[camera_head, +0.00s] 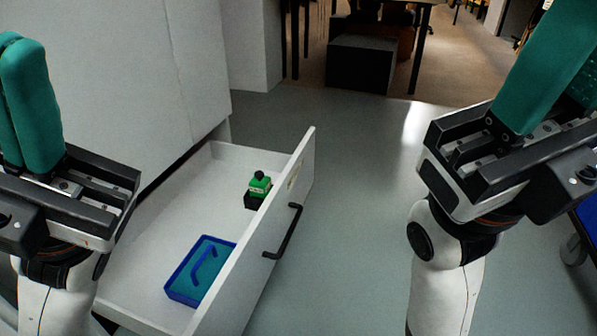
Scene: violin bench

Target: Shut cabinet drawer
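The white cabinet drawer (285,207) stands pulled far out of the white cabinet (130,75) and slants across the lower left. Its dark bar handle (285,232) is on the outer side of the front panel. My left gripper (25,100) is at the left edge, left of the drawer, with its green fingers pointing up and lying together, nothing between them. My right gripper (555,65) is at the upper right, well apart from the drawer front. Its fingers are partly cut off by the picture edge, so its opening is hidden. Neither gripper touches the handle.
In the drawer lie a blue tray-like box (183,292) with a handle and a small green and black item (259,188). Grey floor (350,180) is clear in front of the drawer. A black box (362,64) and a table stand farther back.

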